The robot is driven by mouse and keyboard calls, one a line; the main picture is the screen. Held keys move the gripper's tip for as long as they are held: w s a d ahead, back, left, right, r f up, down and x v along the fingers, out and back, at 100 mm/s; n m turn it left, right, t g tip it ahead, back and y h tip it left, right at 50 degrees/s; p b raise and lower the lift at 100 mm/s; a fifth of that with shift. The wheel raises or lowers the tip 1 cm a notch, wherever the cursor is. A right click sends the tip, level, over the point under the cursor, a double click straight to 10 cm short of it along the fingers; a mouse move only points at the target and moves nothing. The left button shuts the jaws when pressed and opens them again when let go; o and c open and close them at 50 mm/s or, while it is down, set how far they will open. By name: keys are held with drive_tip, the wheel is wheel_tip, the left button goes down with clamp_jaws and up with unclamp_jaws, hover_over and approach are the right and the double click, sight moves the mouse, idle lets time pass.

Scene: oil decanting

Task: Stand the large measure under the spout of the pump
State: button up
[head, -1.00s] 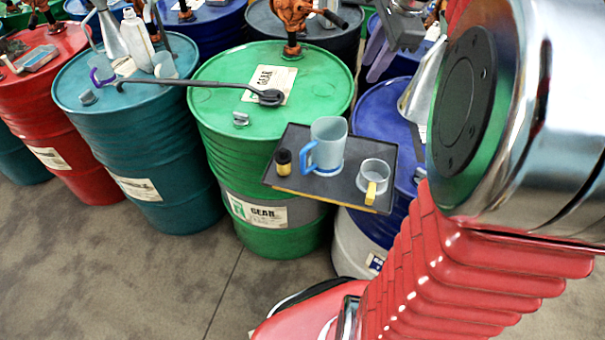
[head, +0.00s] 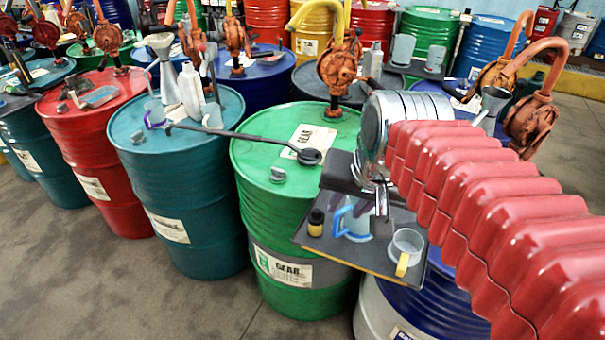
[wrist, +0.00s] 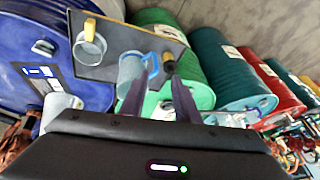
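The large measure, a clear jug with a blue handle (head: 357,226), stands on a dark tray (head: 318,241) beside the green drum. It also shows in the wrist view (wrist: 131,67). My gripper (head: 375,214) is just above and in front of it, hiding part of the jug. In the wrist view, the two dark fingers (wrist: 158,92) are spread apart with nothing seen held between them. The jug is ahead of the left finger. An orange pump (head: 340,70) with a yellow spout stands on the green drum (head: 262,155). No vessel is clearly visible under its spout.
A small yellow-handled measure (head: 408,245) and a black-capped bottle (head: 316,222) flank the jug on the tray. A long dark tool (head: 230,134) lies across the teal and green drums. Other drums with pumps crowd around. The floor at front left is clear.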

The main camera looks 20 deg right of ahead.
drive_tip(key=s+a+f+n, duration=0.3)
drive_tip(key=s+n, duration=0.1)
drive_tip(key=n, duration=0.1)
drive_tip(key=shift+s+a+f+t, duration=0.3)
drive_tip(key=shift+s+a, duration=0.1)
